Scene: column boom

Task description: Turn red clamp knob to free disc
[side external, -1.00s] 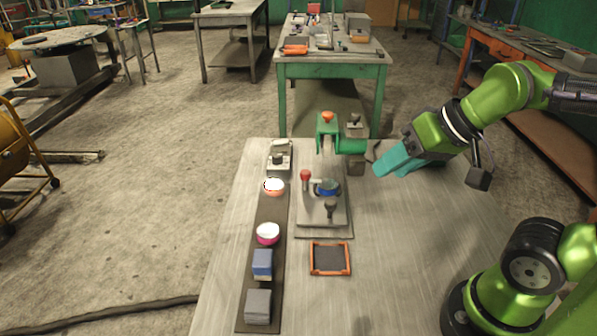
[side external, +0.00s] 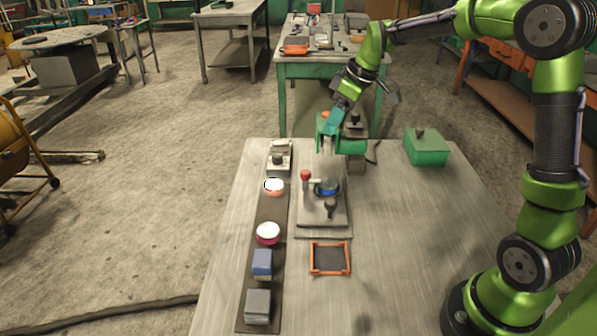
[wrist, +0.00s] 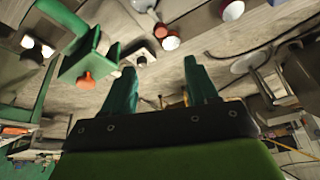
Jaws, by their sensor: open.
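My gripper (side external: 331,124) is open and empty, above the green clamp body (side external: 350,146) at the far end of the table. The clamp's orange-red knob (side external: 325,114) is partly hidden behind the gripper in the side view. In the wrist view the orange-red knob (wrist: 87,80) is outside the fingers, left of the left one. A blue disc (side external: 326,188) sits in the grey fixture (side external: 341,221) nearer the front. A red ball knob (side external: 306,175) stands upright at the fixture's left. I cannot tell whether anything presses on the disc.
A dark strip (side external: 253,284) on the left carries a grey device, two bowls, a blue block (side external: 262,262) and a grey block (side external: 258,305). An orange-rimmed tray (side external: 330,273) lies in front of the fixture. A green box (side external: 426,149) stands right. The table's right front is clear.

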